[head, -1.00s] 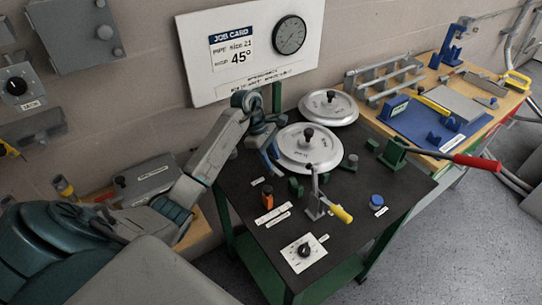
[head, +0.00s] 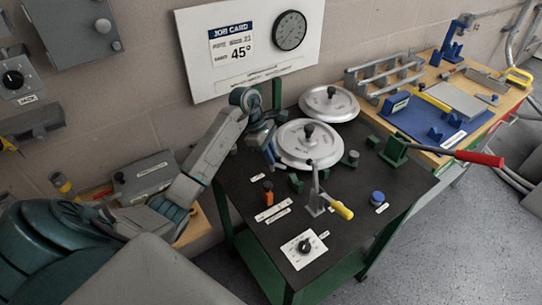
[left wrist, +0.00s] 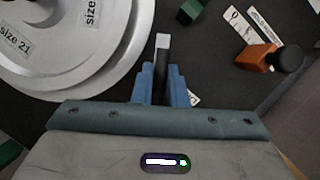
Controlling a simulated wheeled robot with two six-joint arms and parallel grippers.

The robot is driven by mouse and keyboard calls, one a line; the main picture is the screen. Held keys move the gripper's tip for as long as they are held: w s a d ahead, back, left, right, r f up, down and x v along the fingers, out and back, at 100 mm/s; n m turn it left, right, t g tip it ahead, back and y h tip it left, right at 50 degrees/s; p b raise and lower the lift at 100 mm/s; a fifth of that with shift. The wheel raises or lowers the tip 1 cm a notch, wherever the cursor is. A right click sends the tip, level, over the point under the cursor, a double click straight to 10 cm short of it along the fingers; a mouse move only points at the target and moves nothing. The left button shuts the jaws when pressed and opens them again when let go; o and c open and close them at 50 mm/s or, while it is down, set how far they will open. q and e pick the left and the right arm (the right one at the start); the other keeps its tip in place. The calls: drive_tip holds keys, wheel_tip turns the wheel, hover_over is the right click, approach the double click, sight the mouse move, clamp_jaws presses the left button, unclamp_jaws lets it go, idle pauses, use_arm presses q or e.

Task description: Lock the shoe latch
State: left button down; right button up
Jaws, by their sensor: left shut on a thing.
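My left gripper (head: 270,160) reaches down beside the left edge of the front silver shoe disc (head: 309,146). In the left wrist view its blue fingers (left wrist: 161,84) are closed around a narrow black bar with a pale tip (left wrist: 162,42). The bar stands close to the rim of the disc marked size 21 (left wrist: 60,50). I cannot tell from its look whether this bar is the shoe latch, and its lower part is hidden between the fingers. My right gripper is in neither view.
A second silver disc (head: 329,103) lies behind. A yellow-gripped lever (head: 341,209), an orange block (head: 268,194), a blue button (head: 377,197) and a dial plate (head: 304,249) stand on the dark table. A red-handled lever (head: 478,158) extends right.

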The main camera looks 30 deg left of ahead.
use_arm(q)
drive_tip(key=n+t+b, duration=0.1)
drive_tip(key=n+b, duration=0.2)
drive_tip(key=n, duration=0.1)
drive_tip(key=shift+t, duration=0.4)
drive_tip(key=shift+n+y+b, duration=0.5)
drive_tip(key=shift+n+b, duration=0.35)
drive_tip(key=shift+n, duration=0.15)
drive_tip(key=n+t+b, duration=0.1)
drive_tip(key=n, duration=0.1)
drive_tip(key=shift+r+n+y, duration=0.1)
drive_tip(key=shift+n+y, duration=0.3)
drive_tip(key=n+y+b, duration=0.1)
drive_tip(key=n, duration=0.2)
drive_tip(key=shift+d+r+t, duration=0.1)
drive_tip(key=shift+t, duration=0.2)
drive_tip(key=shift+s+n+y+b, duration=0.15)
drive_tip(key=shift+n+y+b, duration=0.4)
drive_tip(key=shift+n, duration=1.15)
drive_tip(key=shift+y, duration=0.25)
